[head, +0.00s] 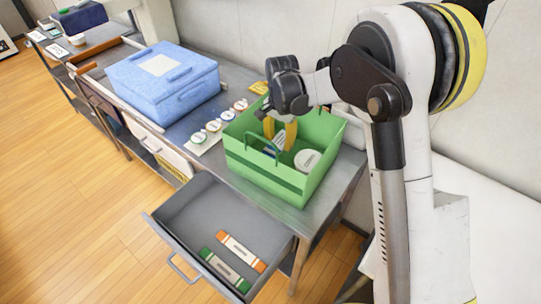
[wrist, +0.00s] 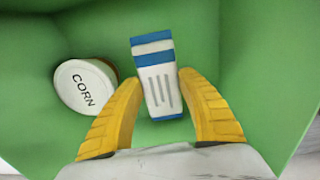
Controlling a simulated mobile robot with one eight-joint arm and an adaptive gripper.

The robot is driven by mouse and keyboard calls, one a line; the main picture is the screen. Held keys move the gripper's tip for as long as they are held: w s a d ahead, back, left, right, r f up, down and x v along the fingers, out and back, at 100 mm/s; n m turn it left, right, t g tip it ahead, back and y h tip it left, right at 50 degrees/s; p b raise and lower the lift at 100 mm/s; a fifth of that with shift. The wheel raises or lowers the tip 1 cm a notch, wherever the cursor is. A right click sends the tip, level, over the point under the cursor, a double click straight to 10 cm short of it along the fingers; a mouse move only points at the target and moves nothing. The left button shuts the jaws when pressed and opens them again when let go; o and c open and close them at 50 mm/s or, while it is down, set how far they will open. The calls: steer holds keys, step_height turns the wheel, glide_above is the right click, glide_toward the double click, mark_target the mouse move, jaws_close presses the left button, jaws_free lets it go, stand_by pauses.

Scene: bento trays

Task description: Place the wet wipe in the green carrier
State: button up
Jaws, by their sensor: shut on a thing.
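The green carrier (head: 315,125) stands on the metal counter, and its green inside fills most of the wrist view (wrist: 260,50). The wet wipe, a white packet with blue stripes (wrist: 153,75), is between the yellow fingers of my gripper (wrist: 160,80). My gripper (head: 280,148) points down inside the carrier and is shut on the packet. In the head view the packet (head: 270,146) shows partly, behind the carrier's handle and beside the fingers. Whether the packet touches the carrier's floor I cannot tell.
A white tub marked CORN (head: 307,160) lies in the carrier, left of the packet in the wrist view (wrist: 85,88). An open drawer (head: 200,215) holds an orange-striped and a green-striped packet. A blue lidded box (head: 160,95) and several small round-marked items stand left of the carrier.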

steer(key=a+f, duration=0.1)
steer(key=w+a+f, duration=0.1)
steer(key=a, duration=0.1)
steer(key=shift+w+a+f+b, duration=0.1)
steer(key=shift+w+a+b, duration=0.1)
steer(key=shift+b, duration=0.15)
step_height(320, 180, down, 4)
steer(key=shift+f+b, duration=0.1)
steer(key=shift+b, duration=0.75)
steer(key=o, duration=0.8)
